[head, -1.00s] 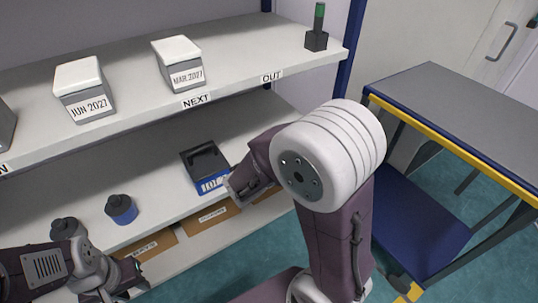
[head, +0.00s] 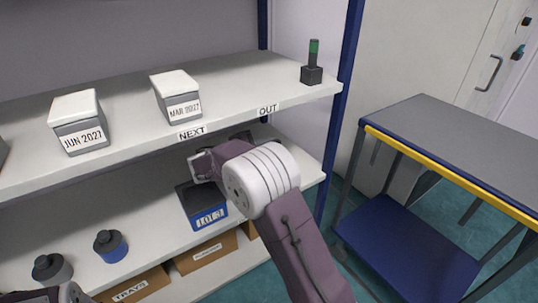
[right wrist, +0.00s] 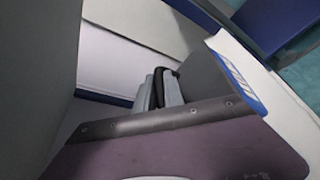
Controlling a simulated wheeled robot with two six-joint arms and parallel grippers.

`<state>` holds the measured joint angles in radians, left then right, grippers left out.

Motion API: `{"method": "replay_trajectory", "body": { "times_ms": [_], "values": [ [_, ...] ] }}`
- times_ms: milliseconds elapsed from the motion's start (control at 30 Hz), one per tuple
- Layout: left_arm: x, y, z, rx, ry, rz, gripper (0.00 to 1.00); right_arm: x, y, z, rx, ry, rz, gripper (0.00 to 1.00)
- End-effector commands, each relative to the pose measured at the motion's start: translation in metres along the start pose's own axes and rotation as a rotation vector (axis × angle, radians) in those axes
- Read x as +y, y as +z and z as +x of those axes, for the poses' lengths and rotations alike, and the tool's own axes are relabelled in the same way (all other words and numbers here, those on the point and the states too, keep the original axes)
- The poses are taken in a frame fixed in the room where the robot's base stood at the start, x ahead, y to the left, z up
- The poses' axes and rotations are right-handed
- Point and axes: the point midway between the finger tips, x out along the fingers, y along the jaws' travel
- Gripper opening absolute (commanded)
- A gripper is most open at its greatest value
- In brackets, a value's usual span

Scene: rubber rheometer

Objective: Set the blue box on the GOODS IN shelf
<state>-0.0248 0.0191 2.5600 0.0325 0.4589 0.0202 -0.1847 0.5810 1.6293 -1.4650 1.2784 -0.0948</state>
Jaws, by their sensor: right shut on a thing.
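The blue box (head: 203,207) has a dark open top and a white label that seems to read LOT 2. It is at the front of the lower shelf (head: 150,230). My right gripper (head: 198,163) is at the box's back, partly hidden by my forearm. In the right wrist view its fingers (right wrist: 160,92) are shut on a dark part of the box, whose blue labelled front (right wrist: 238,80) shows on the right. Whether the box touches the shelf is hard to tell. No GOODS IN sign is readable.
The upper shelf (head: 230,90), labelled NEXT and OUT, overhangs closely and holds grey boxes (head: 78,125) (head: 176,97) and a green-topped item (head: 312,65). Dark and blue containers (head: 110,246) stand left of the blue box. Cardboard boxes (head: 207,252) are underneath. A grey-topped trolley (head: 450,140) stands right.

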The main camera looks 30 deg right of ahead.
Motion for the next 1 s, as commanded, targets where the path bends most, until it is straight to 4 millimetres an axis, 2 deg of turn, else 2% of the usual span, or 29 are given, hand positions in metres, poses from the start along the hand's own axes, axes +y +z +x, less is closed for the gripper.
{"method": "replay_trajectory", "body": {
  "times_ms": [67, 267, 600, 633, 700, 1000],
  "values": [
    [0.0, 0.0, 0.004, 0.0, 0.0, 0.0, 0.36, -0.003, -0.002, 0.001, -0.001, 0.002, 0.001, 0.0],
    [-0.001, 0.003, 0.025, 0.0, 0.0, 0.0, 0.36, -0.027, -0.022, 0.009, -0.001, 0.003, 0.0, 0.0],
    [-0.001, 0.002, 0.024, 0.0, 0.0, 0.0, 0.36, -0.028, -0.022, 0.009, -0.001, 0.003, 0.001, 0.0],
    [-0.001, 0.002, 0.023, 0.0, 0.0, 0.0, 0.36, -0.029, -0.023, 0.009, 0.001, 0.0, 0.0, 0.18],
    [-0.001, 0.002, 0.023, 0.0, 0.0, 0.0, 0.36, -0.028, -0.022, 0.009, 0.001, 0.0, 0.0, 0.35],
    [0.0, 0.002, 0.022, 0.0, 0.0, 0.0, 0.36, -0.027, -0.022, 0.009, 0.001, 0.0, 0.0, 0.35]
  ]
}}
